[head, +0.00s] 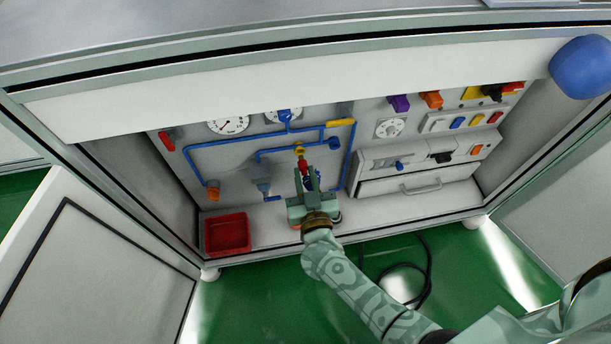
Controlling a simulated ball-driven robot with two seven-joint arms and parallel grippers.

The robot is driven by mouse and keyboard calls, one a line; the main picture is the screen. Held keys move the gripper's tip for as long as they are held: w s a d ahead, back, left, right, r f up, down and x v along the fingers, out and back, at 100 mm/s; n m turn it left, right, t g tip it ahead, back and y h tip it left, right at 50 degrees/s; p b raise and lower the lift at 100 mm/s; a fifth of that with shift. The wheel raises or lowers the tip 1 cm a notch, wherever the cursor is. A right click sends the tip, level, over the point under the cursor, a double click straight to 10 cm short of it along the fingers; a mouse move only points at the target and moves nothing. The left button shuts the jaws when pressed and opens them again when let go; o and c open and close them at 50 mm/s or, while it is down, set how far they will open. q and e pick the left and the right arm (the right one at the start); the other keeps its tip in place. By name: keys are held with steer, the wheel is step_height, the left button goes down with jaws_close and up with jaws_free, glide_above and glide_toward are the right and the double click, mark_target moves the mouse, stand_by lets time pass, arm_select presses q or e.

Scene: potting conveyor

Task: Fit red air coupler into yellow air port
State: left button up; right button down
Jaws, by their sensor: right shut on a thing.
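The yellow air port (299,150) sits on the back panel inside the open cabinet, on the blue pipework. The red air coupler (303,165) is just below the port, between the fingertips of my right gripper (307,181). My right gripper is shut on the coupler and points up toward the panel. The coupler's upper end is at or very close to the port; I cannot tell whether they touch. The gripper body hides what lies behind it. My left gripper is not in view.
A red bin (228,234) stands on the cabinet floor at left. A drawer unit (417,178) fills the right side. Blue pipes (240,140) and gauges surround the port. A black cable (425,270) lies on the green floor. Open doors flank the cabinet.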

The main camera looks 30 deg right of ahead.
steer(key=shift+r, duration=0.1)
stand_by(0.6)
stand_by(0.6)
steer(key=shift+p, duration=0.35)
steer(key=shift+w+d, duration=0.15)
steer(key=shift+w, duration=0.35)
steer(key=shift+w+d, duration=0.1)
steer(key=shift+w, duration=0.2)
